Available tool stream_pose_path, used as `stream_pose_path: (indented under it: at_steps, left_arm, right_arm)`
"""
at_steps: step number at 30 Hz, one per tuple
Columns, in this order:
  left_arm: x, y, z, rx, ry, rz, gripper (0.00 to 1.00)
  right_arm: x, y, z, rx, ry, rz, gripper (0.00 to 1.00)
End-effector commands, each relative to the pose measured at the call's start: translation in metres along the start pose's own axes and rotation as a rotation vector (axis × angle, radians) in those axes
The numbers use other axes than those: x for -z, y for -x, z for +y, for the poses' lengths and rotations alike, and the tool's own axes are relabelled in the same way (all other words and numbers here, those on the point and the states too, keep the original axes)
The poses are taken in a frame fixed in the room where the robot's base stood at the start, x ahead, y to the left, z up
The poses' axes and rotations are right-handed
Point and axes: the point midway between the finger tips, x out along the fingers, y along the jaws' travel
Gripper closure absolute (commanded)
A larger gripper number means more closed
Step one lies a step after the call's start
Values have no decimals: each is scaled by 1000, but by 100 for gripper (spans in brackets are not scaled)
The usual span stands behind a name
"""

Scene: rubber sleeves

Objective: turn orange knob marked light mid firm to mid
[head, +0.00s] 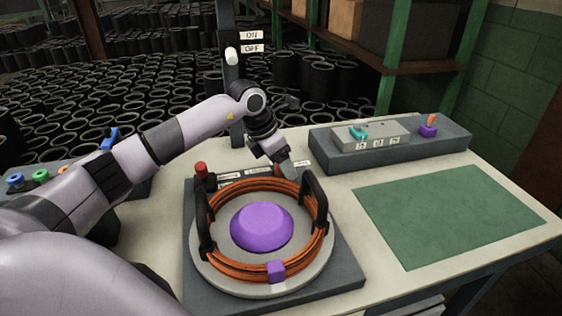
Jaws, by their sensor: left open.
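My left gripper (288,168) is open and points down behind the coil of orange cable on the round grey plate. A small orange-red piece (277,169) shows beside its fingers, partly hidden by them; it may be the orange knob. White label strips (258,170) lie in a row along the back of the dark base, too small to read. I cannot tell where the knob points or whether the fingers touch it. My right gripper does not show.
The cable coil (227,267) rings a purple dome (262,227) between two black upright handles. A red knob (201,170) stands at the base's back left. A grey control box (372,135) is at the back right. The green mat (450,215) is bare.

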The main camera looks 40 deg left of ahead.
Motion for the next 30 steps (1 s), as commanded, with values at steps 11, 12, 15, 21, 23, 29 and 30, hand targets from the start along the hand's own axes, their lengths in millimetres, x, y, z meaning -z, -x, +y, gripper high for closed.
stream_pose_path:
  at_steps: [11,12,15,21,23,29,30]
  left_arm:
    - [0,0,0,0,0,0,87]
    - [0,0,0,0,1,0,87]
    - [0,1,0,-4,9,0,87]
    - [-1,1,0,-29,68,-2,87]
    - [-1,2,-1,-42,100,-2,87]
    - [-1,2,-2,-102,242,-3,87]
    - [-1,1,-2,-115,275,-3,87]
  right_arm:
    - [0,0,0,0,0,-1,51]
    - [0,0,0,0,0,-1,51]
    - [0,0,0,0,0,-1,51]
    - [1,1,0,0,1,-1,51]
    - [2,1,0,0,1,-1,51]
    - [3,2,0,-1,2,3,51]
    - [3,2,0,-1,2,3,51]
